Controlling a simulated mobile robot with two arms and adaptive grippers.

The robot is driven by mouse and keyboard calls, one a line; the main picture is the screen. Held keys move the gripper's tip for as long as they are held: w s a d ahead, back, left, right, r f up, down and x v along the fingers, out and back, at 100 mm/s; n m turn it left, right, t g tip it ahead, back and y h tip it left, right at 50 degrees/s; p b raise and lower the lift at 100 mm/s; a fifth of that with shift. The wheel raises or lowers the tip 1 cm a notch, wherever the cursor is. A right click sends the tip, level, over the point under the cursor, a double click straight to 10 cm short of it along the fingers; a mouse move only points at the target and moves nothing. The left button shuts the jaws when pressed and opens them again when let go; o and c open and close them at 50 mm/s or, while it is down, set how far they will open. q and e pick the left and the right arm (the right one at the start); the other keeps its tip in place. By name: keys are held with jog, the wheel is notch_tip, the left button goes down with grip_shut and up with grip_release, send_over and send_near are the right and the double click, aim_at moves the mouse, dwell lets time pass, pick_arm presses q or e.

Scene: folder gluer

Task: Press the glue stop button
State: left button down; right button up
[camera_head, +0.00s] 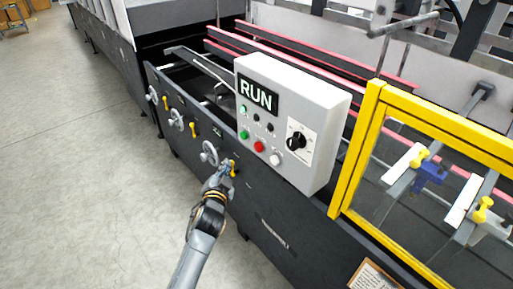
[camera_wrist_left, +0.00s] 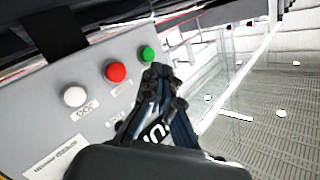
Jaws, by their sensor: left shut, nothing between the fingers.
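A grey control box (camera_head: 312,112) with a RUN sign (camera_head: 258,97) stands on the machine's side. Its lower row has a green button (camera_head: 244,134), a red button (camera_head: 259,146) and a white button (camera_head: 275,160). The wrist view also shows the white (camera_wrist_left: 75,96), red (camera_wrist_left: 115,71) and green (camera_wrist_left: 147,54) buttons; I cannot read their labels surely. My left gripper (camera_head: 229,168) is shut and empty, below and left of the box in the head view. In the wrist view its fingertips (camera_wrist_left: 158,74) appear just below the green button; contact cannot be told. My right gripper is not in view.
A black rotary knob (camera_head: 297,141) sits right of the buttons. Handwheels (camera_head: 209,153) and yellow levers (camera_head: 193,130) stick out of the dark machine side near my gripper. A yellow-framed guard (camera_head: 357,150) stands to the right. The floor (camera_head: 75,160) at left is clear.

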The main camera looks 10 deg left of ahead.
aim_at(258, 147)
pick_arm(q)
jog(key=w+d+b, duration=0.5)
jog(key=w, duration=0.2)
jog(key=shift+d, duration=0.25)
dwell(0.3)
dwell(1.2)
jog(key=shift+w+d+b, duration=0.25)
jog(key=shift+w+b, duration=0.05)
jog(key=shift+b, duration=0.1)
